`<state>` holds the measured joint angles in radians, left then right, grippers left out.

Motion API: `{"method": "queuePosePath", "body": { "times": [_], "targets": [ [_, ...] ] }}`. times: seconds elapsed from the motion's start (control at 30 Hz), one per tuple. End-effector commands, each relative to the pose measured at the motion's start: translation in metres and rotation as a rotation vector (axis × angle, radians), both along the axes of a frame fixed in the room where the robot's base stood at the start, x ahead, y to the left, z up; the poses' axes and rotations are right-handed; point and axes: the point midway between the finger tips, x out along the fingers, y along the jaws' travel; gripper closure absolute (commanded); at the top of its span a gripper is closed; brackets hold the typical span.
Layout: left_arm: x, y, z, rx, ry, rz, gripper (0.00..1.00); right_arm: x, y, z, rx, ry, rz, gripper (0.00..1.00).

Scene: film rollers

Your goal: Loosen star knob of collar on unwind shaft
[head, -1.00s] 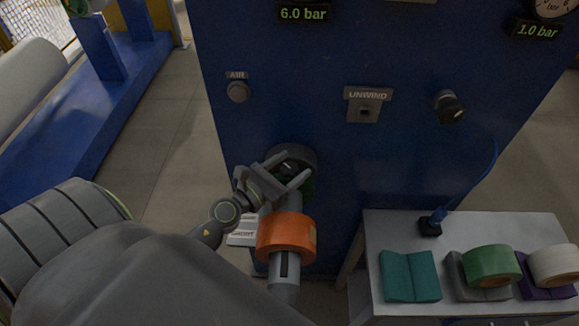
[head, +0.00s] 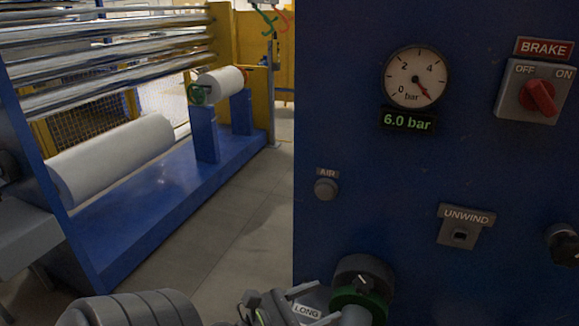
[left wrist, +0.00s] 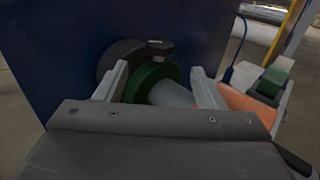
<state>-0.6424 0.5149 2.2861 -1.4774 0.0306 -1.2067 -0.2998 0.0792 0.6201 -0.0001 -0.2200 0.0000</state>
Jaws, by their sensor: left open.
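The green collar (head: 362,300) sits on the unwind shaft (left wrist: 172,96) against a dark round flange (head: 362,268), at the bottom of the head view. Its black knob (head: 364,284) sticks out from it. The left wrist view shows the collar (left wrist: 150,82) with the knob (left wrist: 160,48) at its top. My left gripper (left wrist: 159,68) is open and empty, its fingers framing the collar and shaft in that view. In the head view my left gripper (head: 275,306) is left of the collar, partly cut off by the bottom edge. I cannot tell whether it touches anything. My right gripper is out of view.
The blue machine panel (head: 400,190) stands behind the shaft, with a gauge (head: 415,77), a brake switch (head: 538,98) and an air knob (head: 326,188). A blue frame with white rolls (head: 115,160) stands left; floor between is clear.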

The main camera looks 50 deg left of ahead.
Motion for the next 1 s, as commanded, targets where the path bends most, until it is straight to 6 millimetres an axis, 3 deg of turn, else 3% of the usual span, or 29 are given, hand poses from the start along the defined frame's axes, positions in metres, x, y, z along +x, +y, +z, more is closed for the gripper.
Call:
{"method": "queuePosePath", "body": {
  "times": [0.03, 0.3, 0.6, 1.0],
  "targets": [
    [-0.007, 0.001, -0.007, 0.006, 0.002, -0.004, 0.37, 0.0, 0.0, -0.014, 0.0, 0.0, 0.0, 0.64],
    [-0.033, 0.006, -0.006, 0.003, 0.005, -0.004, 0.37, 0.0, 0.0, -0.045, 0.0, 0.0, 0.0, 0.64],
    [-0.054, 0.012, -0.003, 0.005, 0.005, 0.002, 0.37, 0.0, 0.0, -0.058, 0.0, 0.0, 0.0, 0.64],
    [-0.058, 0.012, 0.0, 0.0, 0.0, 0.0, 0.37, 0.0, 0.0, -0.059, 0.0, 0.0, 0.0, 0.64]
  ]
}}
